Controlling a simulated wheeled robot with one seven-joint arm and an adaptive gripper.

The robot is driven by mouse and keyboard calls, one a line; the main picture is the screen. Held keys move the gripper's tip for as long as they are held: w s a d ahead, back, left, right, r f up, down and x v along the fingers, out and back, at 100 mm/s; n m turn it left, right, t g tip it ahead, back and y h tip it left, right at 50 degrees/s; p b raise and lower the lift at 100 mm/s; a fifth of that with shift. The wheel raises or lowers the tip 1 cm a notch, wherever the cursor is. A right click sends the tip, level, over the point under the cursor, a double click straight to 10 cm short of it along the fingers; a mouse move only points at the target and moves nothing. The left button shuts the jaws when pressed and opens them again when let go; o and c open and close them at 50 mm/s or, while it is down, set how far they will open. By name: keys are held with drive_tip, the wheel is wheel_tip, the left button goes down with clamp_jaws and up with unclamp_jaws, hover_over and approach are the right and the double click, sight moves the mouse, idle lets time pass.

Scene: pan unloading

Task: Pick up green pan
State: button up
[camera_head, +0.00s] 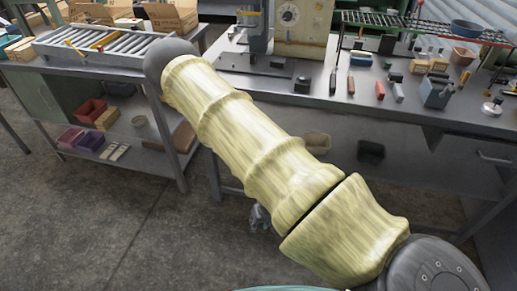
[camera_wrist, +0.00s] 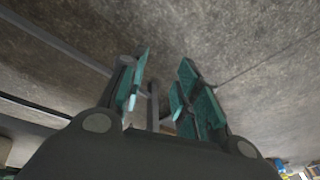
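I cannot make out a green pan in either view. My gripper (camera_wrist: 164,72) shows in the wrist view with its two teal-padded fingers spread apart. Nothing is held between them; concrete floor and a dark table leg show beyond. In the head view my pale, long arm crosses the middle and hides most of the gripper; only a small grey-green piece shows below the arm.
A left bench holds a roller conveyor (camera_head: 98,42) and cardboard boxes (camera_head: 172,16). The back workbench (camera_head: 300,92) carries tools, a machine (camera_head: 302,28) and a wire rack (camera_head: 425,27) with a blue bowl (camera_head: 468,28). The floor (camera_head: 150,235) at front left is clear.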

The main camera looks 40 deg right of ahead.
drive_tip(key=w+d+f+m+b, duration=0.1)
drive_tip(key=w+d+f+b, duration=0.1)
drive_tip(key=w+d+b, duration=0.3)
drive_tip(key=w+d+f+b, duration=0.1)
drive_tip(key=w+f+b, duration=0.1)
drive_tip(key=w, duration=0.6)
drive_tip(key=w+d+r+m+h+b, duration=0.1)
drive_tip(key=w+d+r+b, duration=0.2)
drive_tip(key=w+b, duration=0.3)
drive_tip(key=w+d+r+m+h+b, duration=0.1)
drive_tip(key=w+d+r+m+b, duration=0.15)
drive_tip(key=w+b, duration=0.45)
drive_tip(key=w+d+r+m+h+b, duration=0.1)
drive_tip(key=w+d+r+h+b, duration=0.15)
drive_tip(key=w, duration=0.65)
drive_tip(key=shift+y, duration=0.35)
drive_tip(key=shift+w+d+r+b, duration=0.15)
drive_tip(key=shift+w+d+b, duration=1)
drive_tip(key=shift+w+d, duration=1.05)
drive_tip(key=shift+w+d+r+b, duration=0.15)
drive_tip(key=shift+w+d+b, duration=1)
drive_tip(key=shift+w+d, duration=1.05)
drive_tip(key=x, duration=0.1)
drive_tip(key=b+x, duration=0.1)
drive_tip(key=x, duration=0.3)
drive_tip(key=shift+s, duration=0.3)
drive_tip(key=shift+d+r, duration=0.1)
clamp_jaws()
